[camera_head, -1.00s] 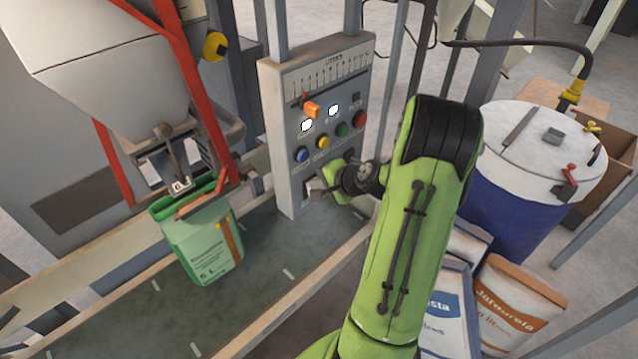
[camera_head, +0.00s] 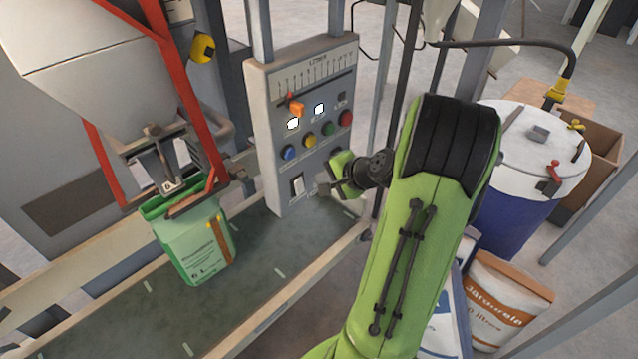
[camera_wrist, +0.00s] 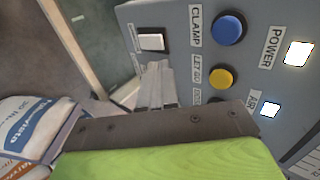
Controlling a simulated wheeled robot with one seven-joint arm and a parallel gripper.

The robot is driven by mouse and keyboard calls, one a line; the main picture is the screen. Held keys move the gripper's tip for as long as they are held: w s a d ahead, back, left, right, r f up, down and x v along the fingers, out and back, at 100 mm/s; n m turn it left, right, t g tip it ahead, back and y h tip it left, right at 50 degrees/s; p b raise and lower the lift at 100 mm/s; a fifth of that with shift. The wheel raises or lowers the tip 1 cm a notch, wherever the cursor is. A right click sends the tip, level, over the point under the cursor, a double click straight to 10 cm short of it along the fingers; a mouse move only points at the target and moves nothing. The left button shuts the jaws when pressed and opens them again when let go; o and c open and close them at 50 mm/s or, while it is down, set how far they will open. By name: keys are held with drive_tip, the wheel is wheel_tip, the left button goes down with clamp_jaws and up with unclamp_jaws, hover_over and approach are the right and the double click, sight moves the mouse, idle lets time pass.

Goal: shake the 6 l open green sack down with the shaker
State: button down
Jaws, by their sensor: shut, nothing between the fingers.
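The open green sack (camera_head: 203,252) is upright under the spout (camera_head: 165,185) of the grey hopper, above the dark belt. Its mouth is at the clamp; how it is gripped there is unclear. The grey control panel (camera_head: 275,165) carries a white rocker switch (camera_head: 298,186) low down, which also shows in the wrist view (camera_wrist: 151,41). My gripper (camera_head: 322,189) is shut and empty, just right of the rocker and apart from it. In the wrist view its fingers (camera_wrist: 157,82) are together below the rocker, near the blue CLAMP button (camera_wrist: 229,28) and yellow LET GO button (camera_wrist: 222,78).
Green (camera_head: 327,128) and red (camera_head: 345,118) buttons and an orange slider knob (camera_head: 297,109) are on the panel. Two white lamps are lit, labelled POWER (camera_wrist: 298,54) and AIR (camera_wrist: 270,109) in the wrist view. A blue drum (camera_head: 500,215) and filled bags (camera_head: 500,300) stand at right.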

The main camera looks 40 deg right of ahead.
drive_tip(key=v, duration=0.5)
drive_tip(key=shift+w+r, duration=0.35)
drive_tip(key=shift+s, duration=0.1)
